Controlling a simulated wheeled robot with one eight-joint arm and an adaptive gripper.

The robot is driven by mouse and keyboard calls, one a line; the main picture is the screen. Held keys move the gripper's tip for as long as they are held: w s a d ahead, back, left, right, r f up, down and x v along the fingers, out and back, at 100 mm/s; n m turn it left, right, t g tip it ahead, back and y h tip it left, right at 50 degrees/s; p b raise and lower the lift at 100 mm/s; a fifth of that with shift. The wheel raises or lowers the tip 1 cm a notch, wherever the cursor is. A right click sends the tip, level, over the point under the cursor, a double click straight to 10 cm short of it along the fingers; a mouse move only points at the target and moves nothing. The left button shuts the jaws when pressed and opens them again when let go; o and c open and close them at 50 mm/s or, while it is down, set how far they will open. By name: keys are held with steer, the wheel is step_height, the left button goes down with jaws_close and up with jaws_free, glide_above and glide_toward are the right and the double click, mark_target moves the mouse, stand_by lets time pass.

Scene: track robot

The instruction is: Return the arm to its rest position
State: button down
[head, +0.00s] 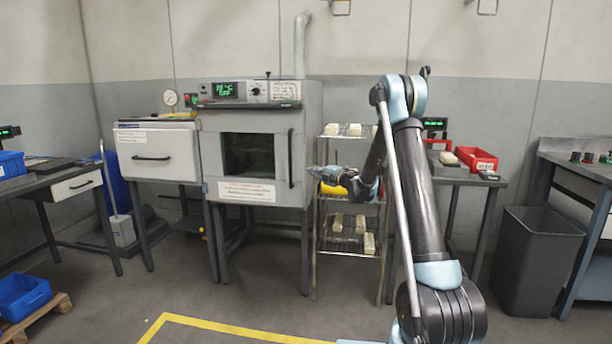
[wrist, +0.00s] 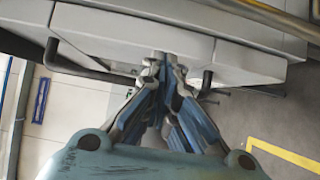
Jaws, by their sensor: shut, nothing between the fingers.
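My arm (head: 419,190) rises at the right of centre in the head view and folds over at its elbow. My gripper (head: 318,172) points left, in front of the wire rack and just right of the oven door. In the wrist view my gripper (wrist: 165,62) has its fingertips together with nothing between them. The pale front of the machine shows beyond the fingertips in that view. I cannot tell the exact gap between the fingertips and the oven.
The grey oven (head: 254,147) has a dark window and a door handle (head: 291,158). A wire rack (head: 350,262) holds several pale blocks. A table with red bins (head: 476,159) stands behind my arm. A dark waste bin (head: 537,262) is at right. The front floor is clear.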

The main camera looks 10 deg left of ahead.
steer(key=s+d+r+m+t+h, duration=0.2)
steer(key=d+r+m+t+h, duration=0.6)
steer(key=d+r, duration=0.7)
steer(key=s+d+r+m+g+h, duration=0.2)
steer(key=s+d+m+h, duration=0.35)
steer(key=d, duration=0.55)
steer(key=s+d+f+m+g+h, duration=0.2)
steer(key=s+d+m, duration=0.25)
steer(key=s, duration=0.25)
steer(key=s+d+f+m+g+h, duration=0.25)
steer(key=s+d+m, duration=0.2)
steer(key=s, duration=0.35)
steer(key=s+f+m+g+y, duration=0.1)
steer(key=s+f+g, duration=0.2)
steer(key=s+f, duration=0.4)
steer(key=s+f+m+g+y, duration=0.1)
steer(key=s+f+g, duration=0.3)
steer(key=s, duration=1.5)
steer(key=s+a+f+m+g+y, duration=0.1)
steer(key=s+f+m+g+y, duration=0.1)
steer(key=s+f, duration=0.9)
steer(key=s+m+g, duration=0.1)
steer(key=s, duration=0.1)
steer(key=shift+s+g, duration=0.35)
steer(key=shift+s, duration=0.05)
steer(key=shift+m, duration=0.25)
